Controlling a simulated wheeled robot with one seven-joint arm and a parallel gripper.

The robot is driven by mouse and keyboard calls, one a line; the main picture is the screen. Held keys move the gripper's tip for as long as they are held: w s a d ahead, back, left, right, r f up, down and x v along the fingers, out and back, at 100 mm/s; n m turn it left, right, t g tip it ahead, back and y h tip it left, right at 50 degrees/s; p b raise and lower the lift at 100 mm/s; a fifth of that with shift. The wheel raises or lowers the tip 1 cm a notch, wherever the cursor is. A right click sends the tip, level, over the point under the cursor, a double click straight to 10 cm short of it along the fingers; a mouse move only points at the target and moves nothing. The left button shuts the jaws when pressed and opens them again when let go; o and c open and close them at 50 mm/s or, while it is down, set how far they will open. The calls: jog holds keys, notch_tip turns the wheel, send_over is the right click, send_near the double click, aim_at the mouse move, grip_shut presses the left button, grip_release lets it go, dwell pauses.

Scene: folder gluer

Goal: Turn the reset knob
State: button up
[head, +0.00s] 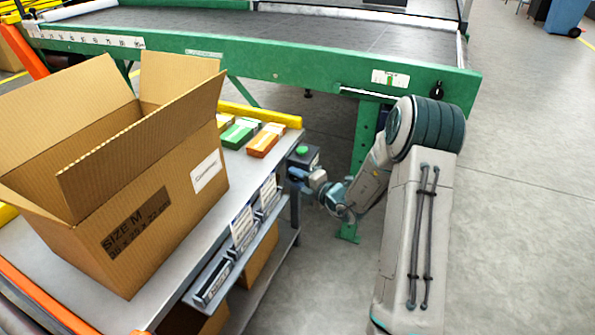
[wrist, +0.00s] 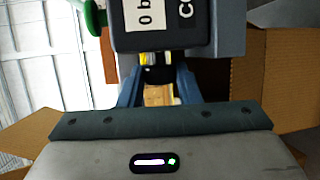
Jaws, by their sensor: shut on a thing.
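A dark grey control box (head: 303,157) with a green button on top stands at the right edge of the metal cart. In the wrist view the box (wrist: 165,38) fills the top middle, with white labels, and the green button (wrist: 95,14) shows at its left. My gripper (head: 295,178) is at the box's near side. In the wrist view my gripper (wrist: 158,86) has its two blue fingers on either side of a small black knob (wrist: 157,74) below the box's labelled face, shut on it. The knob's pointer direction cannot be made out; in the head view my gripper hides it.
A large open cardboard box (head: 130,170) stands on the cart (head: 160,295), with small green and orange cartons (head: 262,142) behind it. The green conveyor frame (head: 300,68) runs across the back, carrying another black knob (head: 436,91).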

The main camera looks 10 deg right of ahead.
jog(key=r+n+g+h+p, duration=0.1)
jog(key=g+p, duration=0.1)
jog(key=p, duration=0.3)
jog(key=shift+a+r+h, duration=0.1)
jog(key=shift+h, duration=0.3)
jog(key=g+h+p, duration=0.1)
jog(key=p, duration=0.2)
jog(key=shift+w+a+r+n+g+h, duration=0.1)
jog(key=shift+n+g+h, duration=0.2)
jog(key=shift+g, duration=0.1)
jog(key=g+h+p, duration=0.1)
jog(key=n+g+h+p, duration=0.1)
jog(key=h+p, duration=0.1)
jog(key=g+h+p, duration=0.1)
jog(key=g, duration=0.1)
jog(key=shift+w+a+r+p, duration=0.1)
jog(key=shift+w+a+p, duration=0.1)
jog(key=shift+a+p, duration=0.1)
jog(key=n+g+h+p, duration=0.1)
jog(key=h+p, duration=0.1)
jog(key=p, duration=0.1)
jog(key=shift+w+g+h, duration=0.1)
jog(key=shift+g+h, duration=0.2)
jog(key=shift+a+g+h+p, duration=0.1)
jog(key=shift+g+h+p, duration=0.2)
jog(key=shift+h+p, duration=0.35)
jog(key=o, duration=1)
jog(key=shift+f, duration=0.2)
jog(key=shift+c, duration=0.2)
jog(key=shift+r, duration=0.15)
